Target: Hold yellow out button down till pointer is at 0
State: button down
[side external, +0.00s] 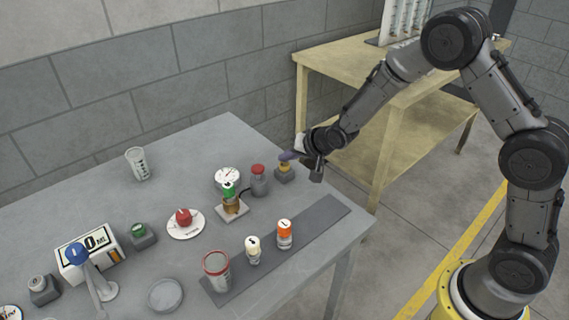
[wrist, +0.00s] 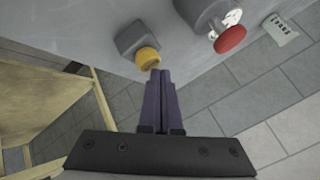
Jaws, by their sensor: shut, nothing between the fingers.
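The yellow button (side external: 284,163) sits on a small grey box (side external: 284,175) near the far right edge of the table. In the wrist view the yellow button (wrist: 148,58) shows just beyond my fingertips. My gripper (side external: 287,156) is shut and empty, with its purple fingers at the button. In the wrist view my gripper (wrist: 159,73) has its tips close to the button's edge; I cannot tell if they touch it.
A grey cylinder with a red cap (side external: 258,170) stands just left of the button; its red cap (wrist: 230,39) also shows in the wrist view. Several cans line a dark strip (side external: 318,220) nearer the front.

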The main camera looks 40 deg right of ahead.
aim_at(287, 166)
jog(key=shift+f, duration=0.55)
dwell(2.0)
jog(key=shift+r, duration=0.15)
dwell(0.9)
jog(key=shift+r, duration=0.8)
jog(key=shift+r, duration=0.1)
jog(key=shift+r, duration=2.45)
